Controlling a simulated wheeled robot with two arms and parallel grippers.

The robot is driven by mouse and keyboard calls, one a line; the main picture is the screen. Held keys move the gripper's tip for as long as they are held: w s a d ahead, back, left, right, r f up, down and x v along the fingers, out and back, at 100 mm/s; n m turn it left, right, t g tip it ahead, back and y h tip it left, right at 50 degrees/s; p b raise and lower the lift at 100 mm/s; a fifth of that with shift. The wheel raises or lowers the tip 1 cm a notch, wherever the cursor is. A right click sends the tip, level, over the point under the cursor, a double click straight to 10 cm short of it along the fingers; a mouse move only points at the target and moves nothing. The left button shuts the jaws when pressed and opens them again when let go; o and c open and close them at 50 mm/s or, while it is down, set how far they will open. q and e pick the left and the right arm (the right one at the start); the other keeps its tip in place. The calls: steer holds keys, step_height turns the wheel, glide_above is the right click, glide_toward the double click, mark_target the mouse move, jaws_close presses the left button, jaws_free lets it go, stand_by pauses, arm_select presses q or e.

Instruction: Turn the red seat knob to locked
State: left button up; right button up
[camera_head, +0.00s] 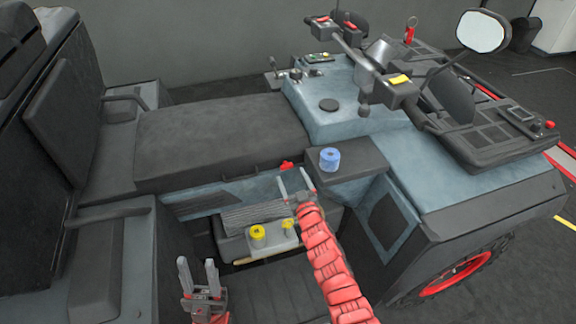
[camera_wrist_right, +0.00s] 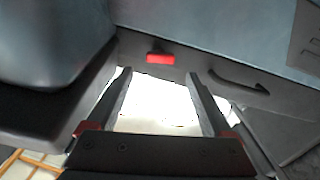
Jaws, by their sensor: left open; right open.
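The red seat knob (camera_head: 287,165) sits on the side of the vehicle, just below the front end of the black seat (camera_head: 215,140). In the right wrist view the knob (camera_wrist_right: 160,58) is a small red bar lying crosswise on a dark panel. My right gripper (camera_head: 295,182) is open and empty just below the knob. In the wrist view its two fingers (camera_wrist_right: 157,85) point toward the knob, which lies beyond and between the tips, apart from them. My left gripper (camera_head: 198,268) is open and empty, low at the left, pointing up, well away from the knob.
A blue cylinder (camera_head: 330,159) stands on a dark ledge right of the knob. Two yellow-topped items (camera_head: 257,232) sit on a light tray below. The handlebar (camera_head: 365,62) and mirror (camera_head: 482,31) rise behind. A dark curved handle (camera_wrist_right: 238,82) lies right of the knob in the wrist view.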

mark_target(286, 163)
steer(key=b+x, duration=0.1)
steer(key=x, duration=0.3)
steer(key=shift+w+f, duration=0.1)
steer(key=shift+w, duration=0.1)
steer(key=shift+w+a, duration=0.1)
steer(key=shift+w, duration=0.3)
jaws_close()
